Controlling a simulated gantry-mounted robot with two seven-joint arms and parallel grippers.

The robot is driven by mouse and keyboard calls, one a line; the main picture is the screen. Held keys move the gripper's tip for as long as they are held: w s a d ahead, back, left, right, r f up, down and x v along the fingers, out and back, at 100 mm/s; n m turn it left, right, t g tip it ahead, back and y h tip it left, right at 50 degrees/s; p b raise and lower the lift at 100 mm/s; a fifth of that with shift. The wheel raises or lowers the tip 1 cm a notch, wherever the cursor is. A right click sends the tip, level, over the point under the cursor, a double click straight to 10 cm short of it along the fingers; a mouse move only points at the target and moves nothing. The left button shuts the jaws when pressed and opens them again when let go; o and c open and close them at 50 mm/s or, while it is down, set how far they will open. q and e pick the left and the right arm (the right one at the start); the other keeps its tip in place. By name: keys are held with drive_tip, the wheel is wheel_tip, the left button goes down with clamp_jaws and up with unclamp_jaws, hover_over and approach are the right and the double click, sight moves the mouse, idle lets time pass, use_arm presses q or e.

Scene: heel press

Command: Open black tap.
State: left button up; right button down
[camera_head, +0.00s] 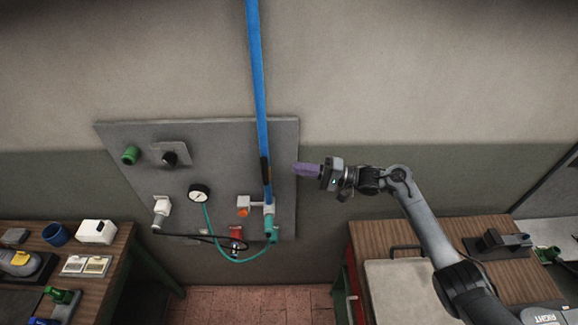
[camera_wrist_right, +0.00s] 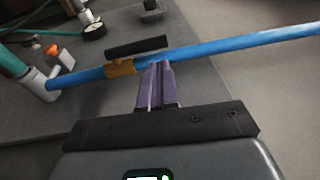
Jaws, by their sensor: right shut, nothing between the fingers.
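The black tap (camera_head: 264,168) is a black lever on the blue pipe, at the right part of the grey wall panel. In the right wrist view the black lever (camera_wrist_right: 137,46) lies roughly along the pipe, beside a brass valve body (camera_wrist_right: 119,68). My right gripper (camera_head: 295,169) comes from the right, with purple fingers pointing left at about the lever's height. A gap shows between its tips and the lever in the head view. In the right wrist view its fingers (camera_wrist_right: 160,66) are together and empty, their tips overlapping the pipe's edge. My left gripper is out of view.
The blue pipe (camera_head: 257,90) runs up the wall from the grey panel (camera_head: 228,140). The panel also bears a gauge (camera_head: 199,194), a green knob (camera_head: 130,155), an orange knob (camera_head: 243,212) and a teal hose (camera_head: 222,244). Wooden benches stand at left and right.

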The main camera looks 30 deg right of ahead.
drive_tip(key=b+v, duration=0.1)
drive_tip(key=v, duration=0.5)
drive_tip(key=shift+s+d+r, duration=0.2)
drive_tip(key=shift+s+d, duration=0.1)
